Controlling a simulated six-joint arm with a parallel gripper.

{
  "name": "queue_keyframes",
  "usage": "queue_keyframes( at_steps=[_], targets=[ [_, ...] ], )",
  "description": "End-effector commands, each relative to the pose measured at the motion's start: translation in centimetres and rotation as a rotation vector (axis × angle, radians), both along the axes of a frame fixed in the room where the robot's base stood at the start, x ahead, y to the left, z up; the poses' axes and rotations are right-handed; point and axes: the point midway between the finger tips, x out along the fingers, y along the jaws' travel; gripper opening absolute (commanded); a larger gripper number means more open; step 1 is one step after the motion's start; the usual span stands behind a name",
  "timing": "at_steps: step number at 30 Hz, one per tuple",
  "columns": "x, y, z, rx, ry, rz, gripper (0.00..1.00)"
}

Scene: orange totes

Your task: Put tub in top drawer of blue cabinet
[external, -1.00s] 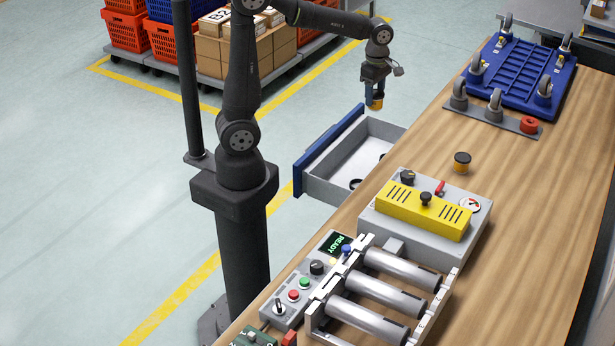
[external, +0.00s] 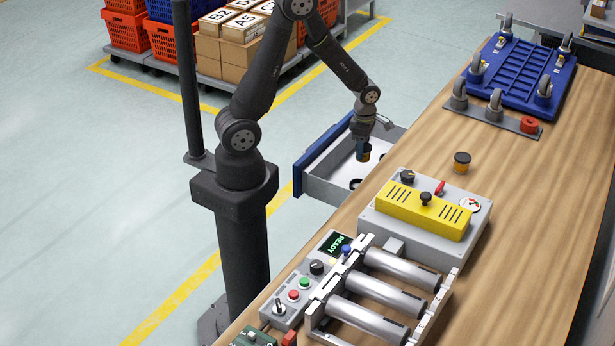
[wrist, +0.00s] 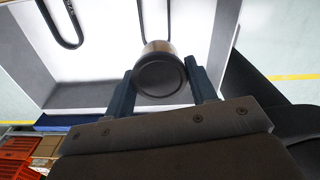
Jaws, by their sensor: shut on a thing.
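The tub, small with a dark lid and a yellowish side, is held in my gripper (external: 363,150). In the wrist view the tub (wrist: 160,72) sits between the two blue fingers of my gripper (wrist: 160,85), its dark round end facing the camera. The open drawer (external: 330,190) has a blue front and a pale grey inside, and it sticks out from the bench's left side. My gripper and the tub are over or within the drawer; their exact height is hard to tell. The drawer's pale floor also shows in the wrist view (wrist: 100,70). The cabinet body is hidden beneath the bench top.
Dark loop-shaped items lie in the drawer (wrist: 75,40). A grey box with a yellow cover (external: 425,210) stands close to the drawer's right side.

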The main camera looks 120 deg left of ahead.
Motion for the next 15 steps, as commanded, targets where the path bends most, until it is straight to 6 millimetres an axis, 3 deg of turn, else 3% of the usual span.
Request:
queue_keyframes(
  at_steps=[8, 15],
  targets=[
    [-0.6, 1.0, -2.7, 0.0, 0.001, 0.004, 0.26],
    [-3.6, 5.4, -5.9, -0.001, 0.001, 0.006, 0.26]
  ],
)
